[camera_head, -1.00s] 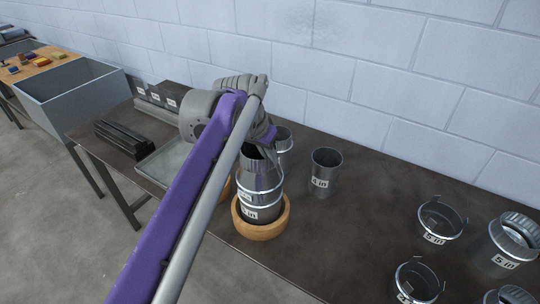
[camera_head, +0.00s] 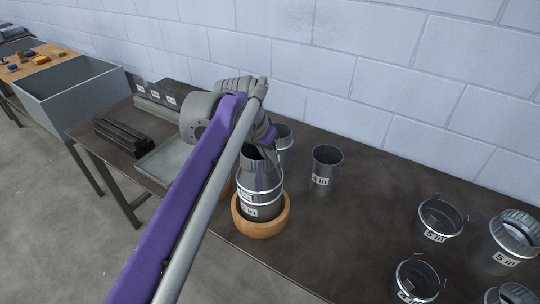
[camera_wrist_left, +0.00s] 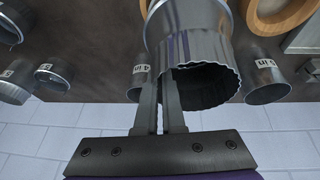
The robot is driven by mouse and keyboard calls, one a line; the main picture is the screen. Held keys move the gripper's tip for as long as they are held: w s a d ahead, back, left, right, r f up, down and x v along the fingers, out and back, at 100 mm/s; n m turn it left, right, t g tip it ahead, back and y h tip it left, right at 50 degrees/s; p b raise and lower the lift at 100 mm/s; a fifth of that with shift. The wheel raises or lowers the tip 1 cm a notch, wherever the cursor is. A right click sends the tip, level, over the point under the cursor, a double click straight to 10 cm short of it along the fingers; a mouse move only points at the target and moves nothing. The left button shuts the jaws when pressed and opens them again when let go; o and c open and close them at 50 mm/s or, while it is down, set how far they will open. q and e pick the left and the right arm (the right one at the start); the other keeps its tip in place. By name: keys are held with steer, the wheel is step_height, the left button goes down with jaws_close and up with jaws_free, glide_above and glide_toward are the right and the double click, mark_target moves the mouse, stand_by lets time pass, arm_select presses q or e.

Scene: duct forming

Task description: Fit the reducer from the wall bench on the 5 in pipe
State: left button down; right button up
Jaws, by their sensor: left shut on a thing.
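The 5 in pipe (camera_head: 262,211) stands upright in a round wooden ring (camera_head: 279,223) on the wall bench. The reducer (camera_head: 262,176), a shiny metal piece with a narrower upper end, is upright and in line over the pipe's top. I cannot tell how far it overlaps the pipe. My left gripper (camera_head: 262,143) is above it, its fingers partly hidden by my arm. In the left wrist view, my left gripper (camera_wrist_left: 160,88) is shut on the wall of the reducer (camera_wrist_left: 190,40) at its crimped open end. My right gripper is in neither view.
A 4 in pipe (camera_head: 325,169) stands to the right, and another metal piece (camera_head: 284,141) is close behind the reducer. Several 5 in fittings, one a collar (camera_head: 440,219), stand at the right. A grey tray (camera_head: 166,160) and dark bars (camera_head: 122,137) lie left. The block wall is behind.

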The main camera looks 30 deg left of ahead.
arm_select(q)
steer(key=c, duration=0.9)
jaws_free()
steer(key=shift+c, duration=0.2)
steer(key=v, duration=1)
steer(key=shift+r+p, duration=0.4)
steer(key=shift+s+f, duration=0.1)
steer(key=shift+s, duration=0.1)
